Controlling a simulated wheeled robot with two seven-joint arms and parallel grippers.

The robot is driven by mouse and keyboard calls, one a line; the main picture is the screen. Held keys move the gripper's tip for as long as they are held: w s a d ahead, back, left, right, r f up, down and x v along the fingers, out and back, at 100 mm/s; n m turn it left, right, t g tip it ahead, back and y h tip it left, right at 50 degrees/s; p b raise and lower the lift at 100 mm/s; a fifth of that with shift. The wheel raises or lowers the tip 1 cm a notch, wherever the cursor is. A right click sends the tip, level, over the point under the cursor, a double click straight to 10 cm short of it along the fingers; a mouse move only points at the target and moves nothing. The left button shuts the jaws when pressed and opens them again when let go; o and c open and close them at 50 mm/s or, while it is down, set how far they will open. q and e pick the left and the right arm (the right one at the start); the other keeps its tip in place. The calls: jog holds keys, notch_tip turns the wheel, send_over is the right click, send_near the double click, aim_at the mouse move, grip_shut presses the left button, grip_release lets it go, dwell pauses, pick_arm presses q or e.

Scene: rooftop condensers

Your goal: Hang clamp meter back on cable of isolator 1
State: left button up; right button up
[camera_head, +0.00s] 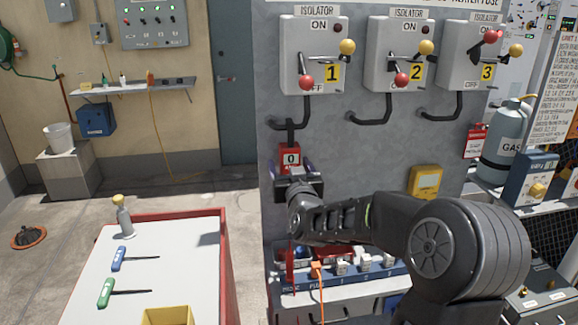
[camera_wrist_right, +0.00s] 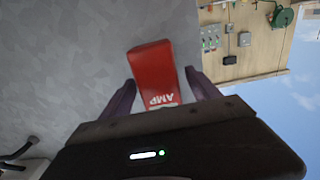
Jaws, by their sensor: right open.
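The red clamp meter (camera_head: 289,158) shows a white panel reading 0. It sits upright just below the black cable (camera_head: 291,126) of isolator 1 (camera_head: 318,62). Its top meets the cable's lower end; I cannot tell whether its jaw is around the cable. My right gripper (camera_head: 291,171) is open just below the meter, its purple fingers on either side of the lower body. In the right wrist view the meter (camera_wrist_right: 153,75), marked AMP, lies between the open fingers (camera_wrist_right: 160,79), with a gap visible at the sides. My left gripper is not in view.
Isolator 2 (camera_head: 401,55) and isolator 3 (camera_head: 472,58) hang to the right with their own cables. A yellow device (camera_head: 425,182) is right of my gripper. Below is a shelf with a socket strip (camera_head: 345,280). A red-edged white table (camera_head: 165,258) holds tools at left.

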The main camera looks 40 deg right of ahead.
jog(key=b+v, duration=0.1)
jog(key=v, duration=0.5)
jog(key=shift+s+a, duration=0.2)
jog(key=shift+s, duration=0.2)
